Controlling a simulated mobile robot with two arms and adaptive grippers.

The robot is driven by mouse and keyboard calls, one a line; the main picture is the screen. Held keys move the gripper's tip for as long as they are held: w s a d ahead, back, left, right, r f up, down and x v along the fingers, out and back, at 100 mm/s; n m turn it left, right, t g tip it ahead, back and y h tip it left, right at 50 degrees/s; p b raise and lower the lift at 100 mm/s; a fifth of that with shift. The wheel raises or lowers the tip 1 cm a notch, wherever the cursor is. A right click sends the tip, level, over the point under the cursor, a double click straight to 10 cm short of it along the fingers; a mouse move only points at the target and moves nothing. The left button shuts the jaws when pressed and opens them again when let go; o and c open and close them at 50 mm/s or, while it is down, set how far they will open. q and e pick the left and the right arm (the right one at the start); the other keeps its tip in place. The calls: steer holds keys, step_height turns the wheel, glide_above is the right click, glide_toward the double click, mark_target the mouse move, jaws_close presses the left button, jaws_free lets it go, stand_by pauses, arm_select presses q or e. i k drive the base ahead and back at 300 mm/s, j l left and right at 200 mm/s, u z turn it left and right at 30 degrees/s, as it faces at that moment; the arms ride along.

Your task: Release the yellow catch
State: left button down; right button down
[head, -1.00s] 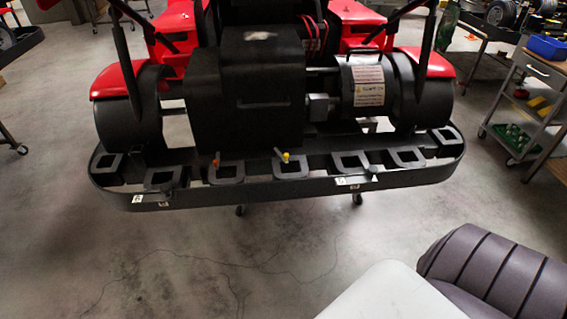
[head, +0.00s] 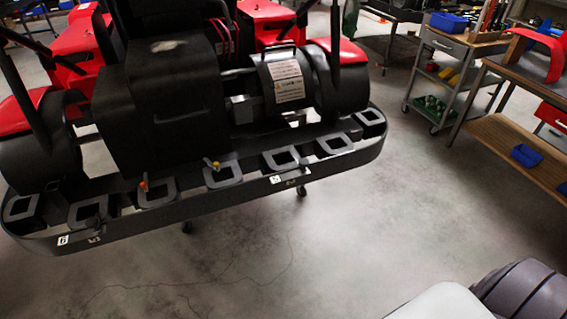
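The yellow catch (head: 212,163) is a small yellow-tipped lever on top of the kart's black rear bumper (head: 230,195), near the middle of the head view. Its short rod leans to one side. A similar orange-tipped catch (head: 143,184) stands to its left on the same bumper. Neither of my grippers is in view, so their state and distance from the catch do not show.
The kart's black box (head: 155,105) and a labelled cylinder (head: 284,82) rise behind the bumper. Grey floor in front is clear. A tool trolley (head: 450,70) and a wooden workbench (head: 530,155) stand at the right.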

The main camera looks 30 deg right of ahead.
mark_target(215, 165)
steer(key=z, duration=1.2)
steer(key=i+j, duration=0.15)
steer(key=i, duration=0.35)
